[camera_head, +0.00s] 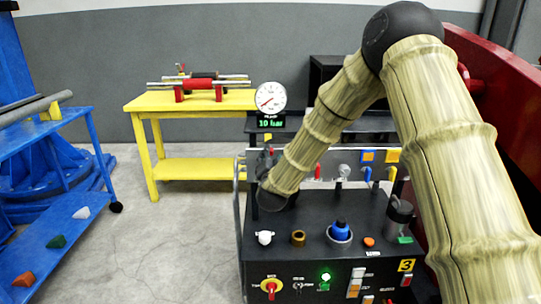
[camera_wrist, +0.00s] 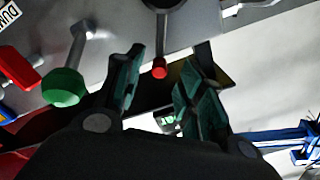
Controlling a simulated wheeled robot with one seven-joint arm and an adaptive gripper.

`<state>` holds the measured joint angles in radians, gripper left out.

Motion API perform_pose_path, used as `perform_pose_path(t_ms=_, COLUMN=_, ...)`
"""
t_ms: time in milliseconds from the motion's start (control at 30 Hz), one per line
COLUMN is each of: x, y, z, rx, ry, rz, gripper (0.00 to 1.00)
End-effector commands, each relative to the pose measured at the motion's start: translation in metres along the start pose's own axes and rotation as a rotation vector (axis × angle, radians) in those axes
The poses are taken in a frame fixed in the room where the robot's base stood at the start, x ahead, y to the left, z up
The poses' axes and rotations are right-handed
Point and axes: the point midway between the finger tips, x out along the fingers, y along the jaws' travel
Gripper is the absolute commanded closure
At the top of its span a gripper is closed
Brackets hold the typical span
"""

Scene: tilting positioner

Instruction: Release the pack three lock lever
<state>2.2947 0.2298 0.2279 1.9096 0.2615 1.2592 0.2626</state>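My gripper (camera_wrist: 162,66) is open in the wrist view, with two dark green fingers spread apart. A thin dark lever with a red tip (camera_wrist: 159,69) shows in the gap between the fingertips; I cannot tell whether it is touched. A green knob (camera_wrist: 63,87) on a grey stem is left of the left finger. In the head view my arm reaches down to the back left of the black console (camera_head: 318,213), which bears a yellow "3" plate (camera_head: 406,265). No readable label marks which lever is the pack three lock lever.
A gauge (camera_head: 271,97) with a "10 bar" display stands behind the console. The console top has a white knob (camera_head: 265,238), a brass ring (camera_head: 298,238) and a blue knob (camera_head: 341,231). A yellow table (camera_head: 195,103) stands behind left. Open floor lies left of the console.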

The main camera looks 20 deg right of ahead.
Motion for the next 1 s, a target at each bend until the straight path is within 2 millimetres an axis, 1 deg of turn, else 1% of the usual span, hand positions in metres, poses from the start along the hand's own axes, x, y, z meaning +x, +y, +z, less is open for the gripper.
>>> perform_pose_path(t_ms=33, x=0.008, y=0.001, z=0.001, rx=0.0, ry=0.0, rz=0.0, gripper=0.61)
perform_pose_path(t_ms=100, x=0.017, y=0.001, z=0.001, rx=0.0, ry=0.0, rz=0.0, gripper=0.61)
perform_pose_path(t_ms=300, x=0.034, y=0.001, z=0.0, rx=0.0, ry=0.0, rz=0.0, gripper=0.61)
perform_pose_path(t_ms=433, x=0.038, y=0.001, z=0.0, rx=-0.001, ry=-0.002, rz=0.0, gripper=0.61)
perform_pose_path(t_ms=667, x=0.039, y=0.001, z=0.0, rx=-0.001, ry=-0.002, rz=0.0, gripper=0.61)
perform_pose_path(t_ms=700, x=0.039, y=0.001, z=0.0, rx=-0.001, ry=-0.002, rz=0.0, gripper=0.63)
perform_pose_path(t_ms=767, x=0.039, y=0.001, z=0.0, rx=-0.001, ry=-0.002, rz=0.0, gripper=0.74)
perform_pose_path(t_ms=900, x=0.039, y=0.0, z=0.001, rx=-0.001, ry=-0.002, rz=0.0, gripper=0.99)
perform_pose_path(t_ms=1000, x=0.038, y=0.0, z=0.001, rx=-0.001, ry=-0.002, rz=0.0, gripper=1.0)
